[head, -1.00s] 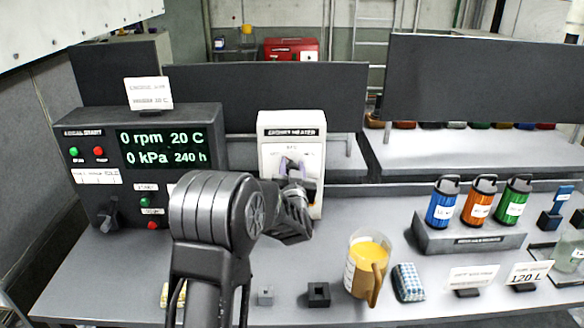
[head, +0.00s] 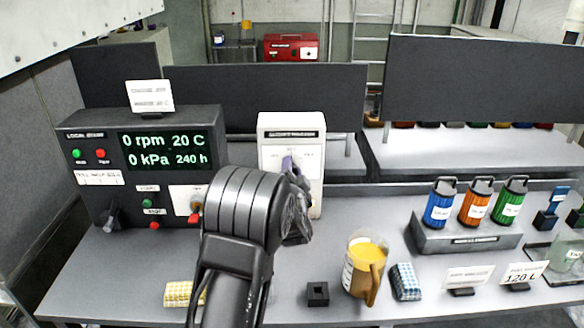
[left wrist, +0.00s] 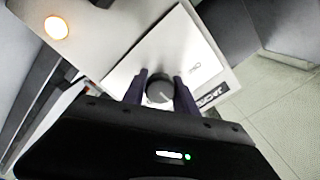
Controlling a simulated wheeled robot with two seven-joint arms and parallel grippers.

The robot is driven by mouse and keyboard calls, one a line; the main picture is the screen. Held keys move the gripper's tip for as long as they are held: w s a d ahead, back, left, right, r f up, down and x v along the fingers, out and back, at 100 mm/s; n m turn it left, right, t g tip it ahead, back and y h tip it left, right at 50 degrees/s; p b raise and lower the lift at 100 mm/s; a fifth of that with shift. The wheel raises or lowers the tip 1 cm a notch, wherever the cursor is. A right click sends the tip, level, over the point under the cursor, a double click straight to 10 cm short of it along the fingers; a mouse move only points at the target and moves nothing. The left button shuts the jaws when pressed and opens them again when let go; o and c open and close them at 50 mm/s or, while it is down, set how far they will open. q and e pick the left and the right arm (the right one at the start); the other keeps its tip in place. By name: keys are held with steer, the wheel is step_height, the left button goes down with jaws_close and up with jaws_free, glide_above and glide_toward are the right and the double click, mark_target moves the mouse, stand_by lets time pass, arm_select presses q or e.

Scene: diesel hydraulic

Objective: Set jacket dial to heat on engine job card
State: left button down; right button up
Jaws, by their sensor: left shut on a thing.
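The white jacket heater box (head: 305,203) stands upright at the back of the bench, with a dark label strip along its top. Its dial is hidden behind my gripper in the head view. In the left wrist view the dial (left wrist: 159,88) is a round grey knob with a pale line on its face. My left gripper (head: 288,163) is shut on the dial, with one dark finger on each side of it in the left wrist view (left wrist: 160,90). A white card (head: 150,95) stands on the black panel; its small print is too blurred to read. My right gripper is not in view.
The black control panel (head: 85,125) with a green display stands left of the heater. A jug of yellow liquid (head: 365,262), a checkered cloth (head: 405,282) and a small black block (head: 318,293) are in front. Bottles in a rack (head: 470,242) stand at right. A lamp (left wrist: 57,27) glows orange.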

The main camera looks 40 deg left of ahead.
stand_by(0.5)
arm_select(q)
steer(key=c, duration=1)
jaws_free()
steer(key=shift+o, duration=0.2)
steer(key=shift+d, duration=0.1)
steer(key=b+v, duration=0.1)
steer(key=v, duration=0.6)
steer(key=shift+s+d, duration=0.2)
steer(key=shift+s, duration=0.1)
